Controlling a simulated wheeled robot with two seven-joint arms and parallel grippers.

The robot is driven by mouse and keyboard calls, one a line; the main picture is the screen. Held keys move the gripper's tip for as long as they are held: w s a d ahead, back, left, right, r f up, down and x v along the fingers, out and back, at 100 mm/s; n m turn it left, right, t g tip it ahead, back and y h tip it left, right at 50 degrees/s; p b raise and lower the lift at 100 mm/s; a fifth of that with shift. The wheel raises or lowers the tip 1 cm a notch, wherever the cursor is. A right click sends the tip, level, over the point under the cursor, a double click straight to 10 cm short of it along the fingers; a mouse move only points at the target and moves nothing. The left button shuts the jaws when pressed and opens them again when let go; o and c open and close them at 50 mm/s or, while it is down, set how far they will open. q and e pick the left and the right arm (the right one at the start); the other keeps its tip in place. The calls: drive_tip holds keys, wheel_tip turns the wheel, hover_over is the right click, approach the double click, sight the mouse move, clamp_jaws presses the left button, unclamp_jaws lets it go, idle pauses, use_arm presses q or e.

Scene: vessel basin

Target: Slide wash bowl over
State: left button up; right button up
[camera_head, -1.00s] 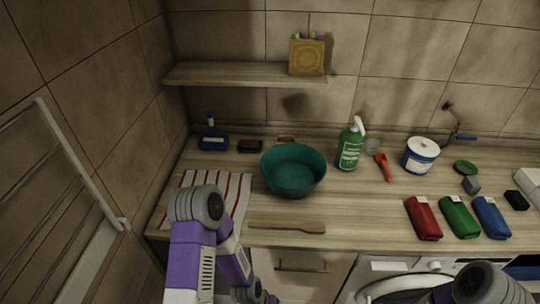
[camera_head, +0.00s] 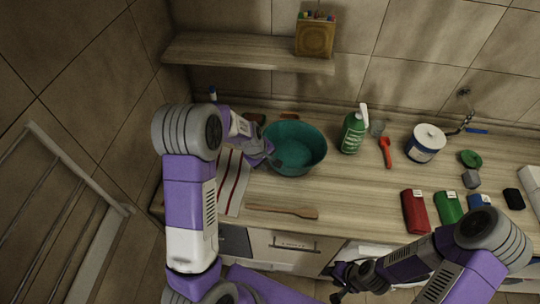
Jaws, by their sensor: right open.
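The teal wash bowl (camera_head: 300,145) stands upright on the wooden counter (camera_head: 350,190). My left gripper (camera_head: 272,160) is at the bowl's left side, close to its rim. Its fingers are small and dark there, and I cannot tell whether they touch or hold the bowl. My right gripper (camera_head: 338,284) is open and empty, low in front of the counter's front edge. A red-striped cloth (camera_head: 232,185) lies left of the bowl, partly hidden by my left arm.
A wooden spatula (camera_head: 283,211) lies in front of the bowl. A shelf (camera_head: 245,54) hangs above.

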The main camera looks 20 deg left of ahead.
use_arm(q)
drive_tip(key=shift+w+d+r, duration=0.1)
drive_tip(key=x, duration=0.7)
drive_tip(key=shift+f, duration=0.4)
